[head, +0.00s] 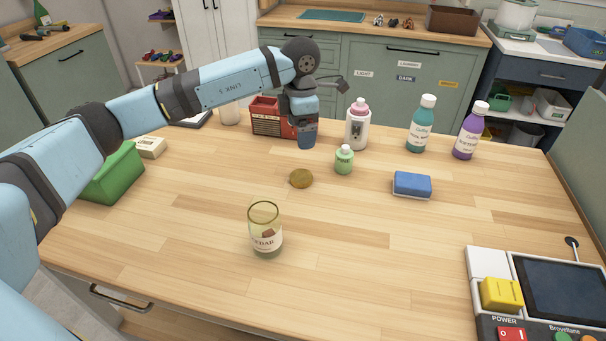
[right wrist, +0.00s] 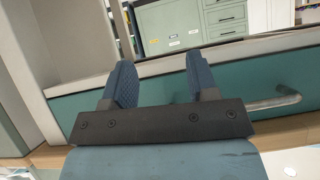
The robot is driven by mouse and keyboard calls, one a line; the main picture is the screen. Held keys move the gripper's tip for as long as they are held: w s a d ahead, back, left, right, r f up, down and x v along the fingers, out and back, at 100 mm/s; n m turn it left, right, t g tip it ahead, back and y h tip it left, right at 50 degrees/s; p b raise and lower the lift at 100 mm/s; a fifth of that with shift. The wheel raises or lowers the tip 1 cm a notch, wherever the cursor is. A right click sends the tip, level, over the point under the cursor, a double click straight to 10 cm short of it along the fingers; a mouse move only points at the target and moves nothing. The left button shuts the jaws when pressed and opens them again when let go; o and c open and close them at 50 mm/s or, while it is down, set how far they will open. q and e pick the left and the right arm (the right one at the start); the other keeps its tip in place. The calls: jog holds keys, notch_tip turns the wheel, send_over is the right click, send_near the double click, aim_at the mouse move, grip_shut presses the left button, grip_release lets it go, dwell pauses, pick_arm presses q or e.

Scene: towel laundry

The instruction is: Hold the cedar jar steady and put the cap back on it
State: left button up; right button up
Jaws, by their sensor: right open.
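The cedar jar (head: 267,243) stands upright and open on the wooden table in the head view. It is clear glass with an olive-tinted rim, a "CEDAR" label and something reddish-brown inside. A round olive-brown disc, which looks like the cap (head: 301,179), lies flat on the table behind the jar and slightly to its right. My left gripper (head: 306,143) points down behind the cap, apart from cap and jar; its finger gap cannot be made out. My right gripper (right wrist: 160,82) shows only in the right wrist view, open and empty, in front of a teal drawer front.
Behind stand a red box (head: 266,117), a pink-capped white bottle (head: 357,131), a small green bottle (head: 344,160), and teal (head: 420,128) and purple (head: 468,135) bottles. A blue sponge (head: 412,184) lies right. A control panel (head: 488,262) fills the front right corner. The table around the jar is clear.

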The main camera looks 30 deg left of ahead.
pick_arm(q)
send_over(302, 176)
notch_tip(302, 176, down, 9)
jog(key=shift+a+r, duration=0.1)
jog(key=shift+r, duration=0.05)
dwell(0.4)
jog(key=shift+w+f+p, duration=0.1)
jog(key=shift+f+p, duration=0.25)
jog(key=shift+f, duration=2.25)
jog(key=c, duration=1.1)
jog(key=shift+o, duration=0.2)
notch_tip(302, 176, up, 20)
